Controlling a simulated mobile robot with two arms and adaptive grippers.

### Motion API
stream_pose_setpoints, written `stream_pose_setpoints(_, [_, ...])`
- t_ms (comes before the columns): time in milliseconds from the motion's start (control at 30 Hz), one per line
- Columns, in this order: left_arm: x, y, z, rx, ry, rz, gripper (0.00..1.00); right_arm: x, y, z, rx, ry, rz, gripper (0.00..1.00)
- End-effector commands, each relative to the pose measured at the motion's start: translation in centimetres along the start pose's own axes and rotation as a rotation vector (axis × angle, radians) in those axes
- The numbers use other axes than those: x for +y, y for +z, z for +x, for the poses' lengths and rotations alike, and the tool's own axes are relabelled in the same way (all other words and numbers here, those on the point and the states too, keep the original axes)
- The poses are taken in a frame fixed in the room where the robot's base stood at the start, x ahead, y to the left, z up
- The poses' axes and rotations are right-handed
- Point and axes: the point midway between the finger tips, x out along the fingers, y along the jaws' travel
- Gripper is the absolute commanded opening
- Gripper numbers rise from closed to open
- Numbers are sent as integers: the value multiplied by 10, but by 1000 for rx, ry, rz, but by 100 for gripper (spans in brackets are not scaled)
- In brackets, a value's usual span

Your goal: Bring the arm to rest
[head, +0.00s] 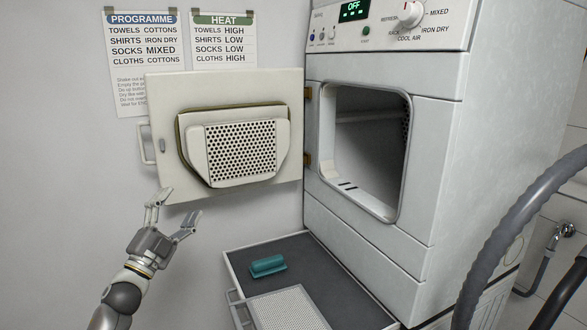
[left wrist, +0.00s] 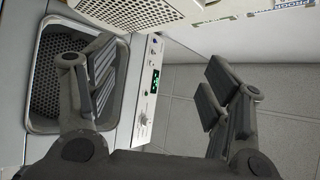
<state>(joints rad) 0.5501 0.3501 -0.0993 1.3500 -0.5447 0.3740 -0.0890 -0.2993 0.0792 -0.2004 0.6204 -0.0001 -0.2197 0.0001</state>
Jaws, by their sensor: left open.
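My left gripper (head: 174,214) is open and empty in the head view. It is just below the lower left of the open dryer door (head: 160,108), apart from the door handle (head: 146,143) as far as I can tell. In the left wrist view the two fingers of the left gripper (left wrist: 158,95) stand wide apart with nothing between them. The dryer (head: 385,235) stands to the right with its drum opening (head: 365,150) uncovered. Its display (head: 354,10) reads OFF. My right gripper is not in view.
Below the dryer an open drawer or shelf (head: 325,265) sticks out, with a teal block (head: 267,265) and a pale mesh panel (head: 286,309) on it. Two printed charts (head: 142,45) hang on the wall. Grey hoses (head: 515,215) run at the far right. The left wall side is free.

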Motion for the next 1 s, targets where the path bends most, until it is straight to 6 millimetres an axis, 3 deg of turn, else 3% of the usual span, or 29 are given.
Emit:
stream_pose_setpoints(100, [-2,50,-6,-228,-36,-233,73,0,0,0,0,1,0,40])
stream_pose_setpoints(267, [22,102,-26,-497,-31,-537,73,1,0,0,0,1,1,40])
stream_pose_setpoints(333, [40,117,-38,-605,-11,-665,73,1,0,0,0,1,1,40])
stream_pose_setpoints(400, [84,131,-69,-664,39,-664,73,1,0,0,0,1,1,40])
stream_pose_setpoints(467, [114,140,-92,-711,74,-674,73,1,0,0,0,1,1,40])
stream_pose_setpoints(567, [164,152,-137,-797,136,-692,73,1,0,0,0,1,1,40])
stream_pose_setpoints(733, [250,163,-230,-955,252,-723,73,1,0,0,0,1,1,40])
stream_pose_setpoints(1000, [363,147,-405,-1208,446,-758,73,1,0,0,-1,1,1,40])
